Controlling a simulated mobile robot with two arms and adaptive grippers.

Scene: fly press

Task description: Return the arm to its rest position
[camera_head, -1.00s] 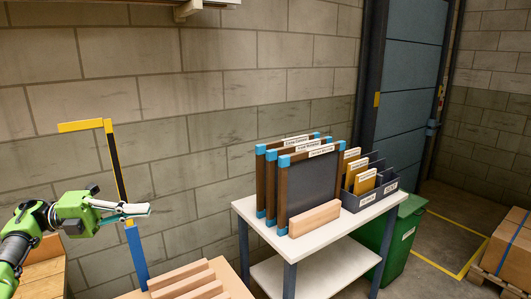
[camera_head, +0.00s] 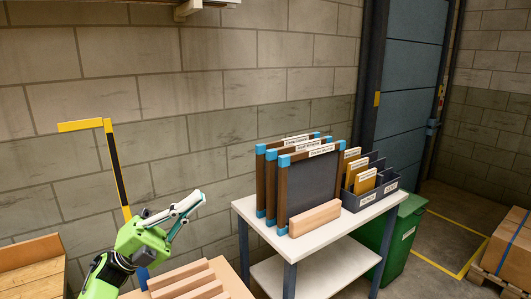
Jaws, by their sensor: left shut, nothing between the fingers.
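My left arm comes in from the lower left, and its green and white left gripper (camera_head: 188,205) is shut and empty. The gripper is held in front of the grey block wall, above the slatted wooden rack (camera_head: 190,280) and left of the white side table. It points up and to the right and touches nothing that I can see. My right gripper does not show.
A white table (camera_head: 338,232) holds framed screens (camera_head: 318,185), a wooden block (camera_head: 314,218) and a dark divided bin (camera_head: 372,197). A yellow and black post (camera_head: 115,165) stands behind my arm. A wooden crate (camera_head: 32,268) is lower left. A green bin (camera_head: 405,230) is right of the table.

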